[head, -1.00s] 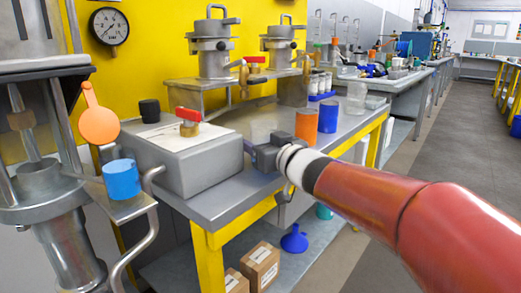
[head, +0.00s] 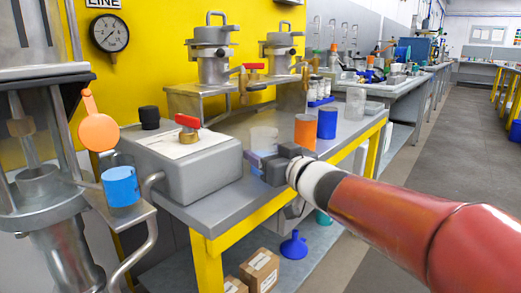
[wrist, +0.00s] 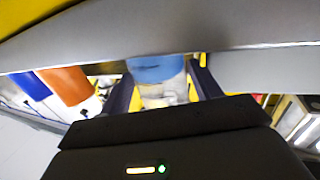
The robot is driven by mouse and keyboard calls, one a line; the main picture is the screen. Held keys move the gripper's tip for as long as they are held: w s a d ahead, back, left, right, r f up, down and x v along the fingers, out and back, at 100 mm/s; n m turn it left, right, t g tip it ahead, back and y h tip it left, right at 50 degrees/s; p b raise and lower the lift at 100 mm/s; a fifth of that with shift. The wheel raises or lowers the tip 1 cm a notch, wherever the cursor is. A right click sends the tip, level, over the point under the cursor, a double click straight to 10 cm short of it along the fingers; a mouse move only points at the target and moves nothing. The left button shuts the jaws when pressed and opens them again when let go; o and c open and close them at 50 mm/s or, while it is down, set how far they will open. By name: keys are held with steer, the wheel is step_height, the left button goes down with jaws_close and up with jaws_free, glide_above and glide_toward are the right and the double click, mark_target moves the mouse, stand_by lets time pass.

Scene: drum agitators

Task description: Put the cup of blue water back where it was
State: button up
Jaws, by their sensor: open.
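A clear cup with blue in its lower part (head: 264,138) is at the bench's front edge, left of the orange cup. In the wrist view the cup (wrist: 158,72) is between the two dark fingers of my gripper (wrist: 162,88). My gripper (head: 262,164) is open around it. The gripper hides the cup's base in the head view, so I cannot tell whether it rests on the bench. The grey bench top (head: 222,204) runs under this area.
A grey box with a red valve (head: 205,165) stands left of my gripper. An orange cup (head: 305,131) and a dark blue cup (head: 327,123) stand to the right. A light-blue cup (head: 122,186) sits on a ledge at far left. Another clear cup (head: 355,104) stands farther back.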

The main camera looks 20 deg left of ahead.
steer(key=s+d+f+m+t+h, duration=0.1)
steer(key=s+d+f+m+h, duration=0.2)
steer(key=d, duration=0.6)
steer(key=s+d+f+m+h, duration=0.25)
steer(key=d+h, duration=0.35)
steer(key=d, duration=0.4)
steer(key=s+d+f+m+t+h, duration=0.1)
steer(key=s+d+f+m+h, duration=0.2)
steer(key=d, duration=0.6)
steer(key=s+d+f+g+h, duration=0.1)
steer(key=s+f+g, duration=0.3)
steer(key=s, duration=0.5)
steer(key=s+d+f+m+g, duration=0.1)
steer(key=s+d+f+g, duration=0.1)
steer(key=s+f+g, duration=0.2)
steer(key=s+f, duration=0.2)
steer(key=s, duration=0.2)
steer(key=shift+s+d+f+h+p, duration=0.3)
steer(key=shift+s+d+h+p, duration=0.05)
steer(key=shift+s+d+h, duration=0.05)
steer(key=shift+r+m, duration=0.1)
steer(key=shift+m, duration=0.15)
